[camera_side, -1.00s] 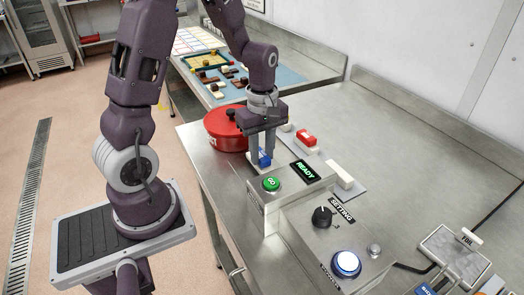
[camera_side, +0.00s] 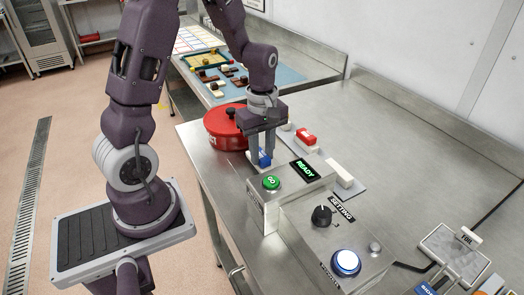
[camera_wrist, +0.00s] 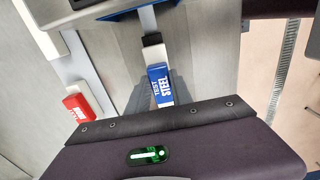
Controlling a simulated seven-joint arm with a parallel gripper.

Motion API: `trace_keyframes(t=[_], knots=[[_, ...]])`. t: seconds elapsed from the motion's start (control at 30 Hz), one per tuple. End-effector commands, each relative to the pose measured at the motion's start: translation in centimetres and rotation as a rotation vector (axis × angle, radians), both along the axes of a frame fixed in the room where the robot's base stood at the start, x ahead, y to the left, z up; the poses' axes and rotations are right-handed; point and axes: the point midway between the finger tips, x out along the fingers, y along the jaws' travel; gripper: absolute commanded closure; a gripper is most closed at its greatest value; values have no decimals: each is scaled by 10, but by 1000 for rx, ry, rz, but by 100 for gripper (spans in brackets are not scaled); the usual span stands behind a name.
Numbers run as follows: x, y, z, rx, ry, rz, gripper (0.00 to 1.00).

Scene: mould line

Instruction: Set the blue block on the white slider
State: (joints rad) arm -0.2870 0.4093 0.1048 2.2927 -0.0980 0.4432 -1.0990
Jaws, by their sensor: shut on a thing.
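The blue block (camera_side: 265,158) is between the fingers of my gripper (camera_side: 264,150), just behind the green-button box. In the wrist view it shows lettering (camera_wrist: 159,84), and my gripper (camera_wrist: 160,96) is shut on it. A white piece, seemingly the white slider (camera_wrist: 155,55), shows at the block's far end in the wrist view, on a pale strip. A white edge also shows beside the block in the side view (camera_side: 252,157). The block is on or very close over the slider; I cannot tell whether they touch.
The box with the green GO button (camera_side: 271,182) and lit READY display (camera_side: 306,170) stands close in front. A red round pot (camera_side: 222,128) is close behind on the left. A red block (camera_side: 306,137) and a white block (camera_side: 339,173) lie to the right.

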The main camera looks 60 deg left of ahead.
Motion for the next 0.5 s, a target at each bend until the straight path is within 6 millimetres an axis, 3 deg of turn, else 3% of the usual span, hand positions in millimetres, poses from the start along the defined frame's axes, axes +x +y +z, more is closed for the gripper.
trace_keyframes(t=[0.1, 0.13, 0.27, 0.5], knots=[[0, 0, 0, 0, 0, 0, 100], [0, 0, 0, 0, 0, 0, 72], [0, 0, 0, 0, 0, 1, 48], [0, 0, 0, 0, 0, 1, 48]])
